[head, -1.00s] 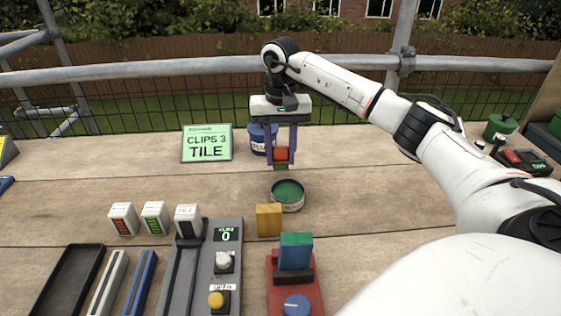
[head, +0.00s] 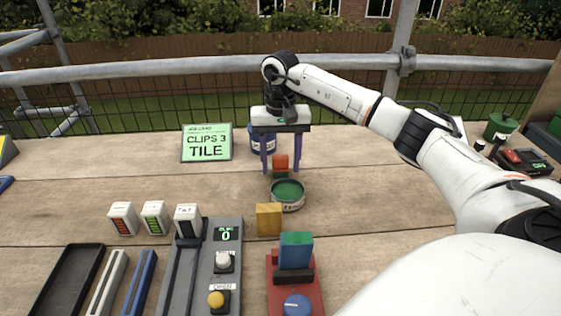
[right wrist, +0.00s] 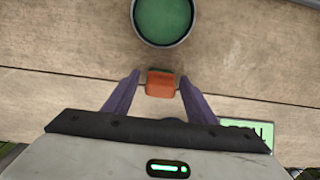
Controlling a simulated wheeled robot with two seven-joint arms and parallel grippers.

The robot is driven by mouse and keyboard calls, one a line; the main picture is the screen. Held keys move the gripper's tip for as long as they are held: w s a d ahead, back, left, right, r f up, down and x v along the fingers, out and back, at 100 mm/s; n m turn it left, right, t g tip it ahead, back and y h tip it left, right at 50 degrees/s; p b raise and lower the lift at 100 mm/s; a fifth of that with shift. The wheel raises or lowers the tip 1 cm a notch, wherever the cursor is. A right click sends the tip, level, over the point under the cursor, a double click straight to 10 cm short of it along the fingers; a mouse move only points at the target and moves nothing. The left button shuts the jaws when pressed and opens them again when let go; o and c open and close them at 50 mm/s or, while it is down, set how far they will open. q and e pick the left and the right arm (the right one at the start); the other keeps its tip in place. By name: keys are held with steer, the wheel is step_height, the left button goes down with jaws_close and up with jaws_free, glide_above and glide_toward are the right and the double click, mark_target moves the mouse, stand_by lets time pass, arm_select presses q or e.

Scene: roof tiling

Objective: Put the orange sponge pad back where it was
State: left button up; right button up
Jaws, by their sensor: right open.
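The orange sponge pad (head: 281,161), with a dark green lower part, stands just behind the round tin of green paint (head: 287,193). My right gripper (head: 281,172) points down over the pad and is open, with one purple finger on each side of it. In the right wrist view the orange pad (right wrist: 161,83) sits between the spread fingers, with a gap on both sides, and the green tin (right wrist: 163,18) lies beyond it. My left gripper is not in view.
A green sign reading CLIPS 3 TILE (head: 207,143) stands left of the gripper, and a blue tin (head: 262,138) stands behind it. A yellow block (head: 268,219) and a red stand with a blue-green block (head: 295,252) are nearer.

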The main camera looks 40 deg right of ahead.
mark_target(280, 156)
step_height(280, 156, up, 12)
steer(key=shift+r, duration=0.15)
stand_by(0.7)
